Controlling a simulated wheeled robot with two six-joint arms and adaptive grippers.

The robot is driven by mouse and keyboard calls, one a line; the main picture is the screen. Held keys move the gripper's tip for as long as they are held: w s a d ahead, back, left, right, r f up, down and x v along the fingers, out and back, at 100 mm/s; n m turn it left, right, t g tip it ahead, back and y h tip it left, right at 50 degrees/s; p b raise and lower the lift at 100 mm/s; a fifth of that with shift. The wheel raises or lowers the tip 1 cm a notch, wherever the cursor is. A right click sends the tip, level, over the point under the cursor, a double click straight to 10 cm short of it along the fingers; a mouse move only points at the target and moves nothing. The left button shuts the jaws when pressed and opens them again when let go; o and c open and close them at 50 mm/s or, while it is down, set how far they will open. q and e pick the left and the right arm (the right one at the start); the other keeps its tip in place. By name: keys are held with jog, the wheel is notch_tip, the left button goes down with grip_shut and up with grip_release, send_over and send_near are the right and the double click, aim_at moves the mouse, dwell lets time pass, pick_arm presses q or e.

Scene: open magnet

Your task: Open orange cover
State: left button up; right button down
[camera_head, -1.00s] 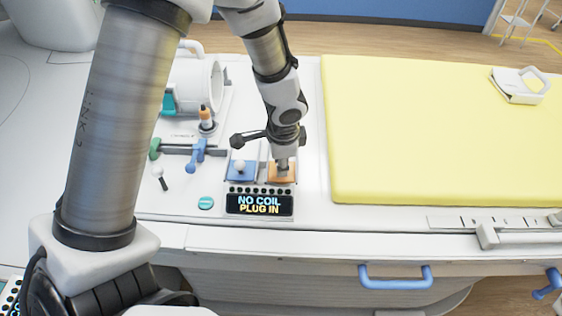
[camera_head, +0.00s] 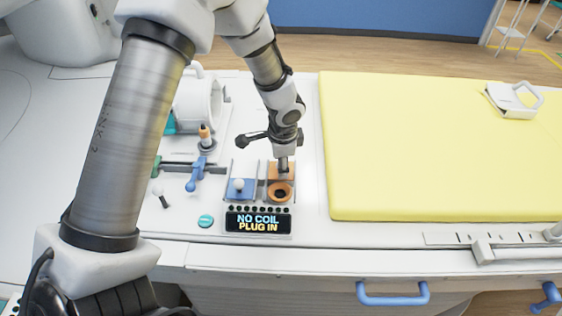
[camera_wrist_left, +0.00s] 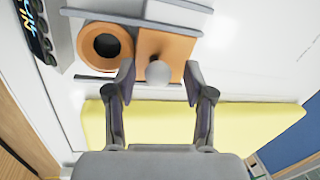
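The orange cover (camera_head: 274,168) sits at the back of its slot on the panel, and a round orange socket (camera_head: 281,194) with a dark hole lies exposed in front of it. In the left wrist view, the cover (camera_wrist_left: 172,46) carries a pale round knob (camera_wrist_left: 158,73) and stands beside the socket (camera_wrist_left: 105,46). My left gripper (camera_head: 283,168) is over the cover; in the left wrist view its fingers (camera_wrist_left: 159,82) are spread on either side of the knob, with gaps visible. My right gripper is not in view.
A blue cover (camera_head: 241,188) with a white knob sits left of the socket. A display (camera_head: 258,222) in front reads "NO COIL PLUG IN". Blue and green levers stand further left. A yellow pad (camera_head: 440,145) lies to the right.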

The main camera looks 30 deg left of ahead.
pick_arm(q)
notch_tip(320, 180, up, 12)
jog(key=s+d, duration=0.1)
jog(key=shift+s+d, duration=0.3)
jog(key=shift+s, duration=0.05)
jog(key=shift+f, duration=0.1)
